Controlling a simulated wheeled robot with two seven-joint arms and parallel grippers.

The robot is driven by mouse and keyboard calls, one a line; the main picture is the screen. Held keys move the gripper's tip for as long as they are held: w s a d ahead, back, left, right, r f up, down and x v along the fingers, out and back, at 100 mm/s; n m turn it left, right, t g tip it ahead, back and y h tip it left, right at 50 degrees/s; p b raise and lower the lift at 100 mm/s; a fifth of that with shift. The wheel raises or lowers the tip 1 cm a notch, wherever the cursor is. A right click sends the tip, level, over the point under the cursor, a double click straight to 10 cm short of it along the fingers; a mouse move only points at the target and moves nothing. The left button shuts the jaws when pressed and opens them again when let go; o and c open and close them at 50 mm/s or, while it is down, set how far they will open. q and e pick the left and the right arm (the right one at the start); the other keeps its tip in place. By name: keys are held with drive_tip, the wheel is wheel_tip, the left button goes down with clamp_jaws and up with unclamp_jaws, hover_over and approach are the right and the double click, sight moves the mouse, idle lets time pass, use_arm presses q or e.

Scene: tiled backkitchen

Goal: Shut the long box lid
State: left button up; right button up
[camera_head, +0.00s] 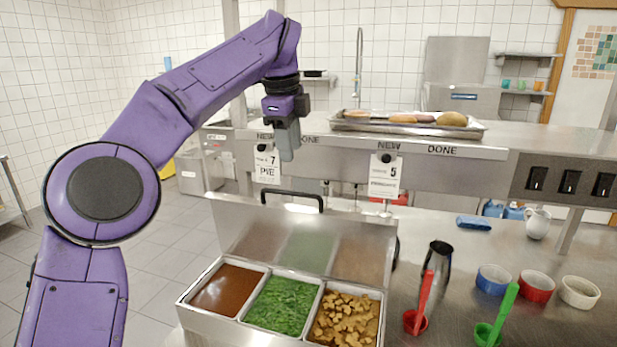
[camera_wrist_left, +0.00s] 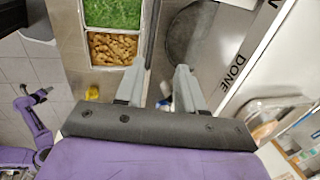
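The long steel box (camera_head: 190,300) stands on the counter at the lower middle, with brown sauce, green leaves and brown chunks in its three compartments. Its lid (camera_head: 225,225) is open, standing up and leaning back behind the compartments, with a black handle (camera_head: 292,194) on its top edge. My left gripper (camera_head: 287,157) points down above and behind the lid, apart from the handle. In the left wrist view its fingers (camera_wrist_left: 160,78) are spread with nothing between them. My right arm shows small at the left of that view, its gripper (camera_wrist_left: 41,95) too small to read.
A raised steel shelf (camera_head: 460,150) with a food tray (camera_head: 410,125) and hanging tags (camera_head: 386,174) runs behind the lid. Right of the box stand a metal pitcher (camera_head: 437,262), red (camera_head: 424,300) and green (camera_head: 503,310) ladles, and several small bowls (camera_head: 536,287).

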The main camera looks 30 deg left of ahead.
use_arm(q)
drive_tip(key=b, duration=0.2)
hover_over(291, 194)
drive_tip(key=s, duration=0.3)
wheel_tip(291, 194, down, 5)
drive_tip(key=w+f, duration=0.3)
drive_tip(key=f, duration=0.1)
drive_tip(key=shift+w+f, duration=0.35)
drive_tip(key=shift+f, duration=0.05)
drive_tip(key=shift+s+r, duration=0.25)
drive_tip(key=shift+s, duration=0.4)
drive_tip(key=shift+c, duration=1.2)
clamp_jaws()
use_arm(e)
drive_tip(key=shift+s+f, duration=0.6)
drive_tip(key=shift+f, duration=0.25)
use_arm(q)
drive_tip(key=shift+d+f, duration=0.1)
drive_tip(key=shift+f, duration=0.05)
use_arm(e)
drive_tip(key=shift+s, duration=0.1)
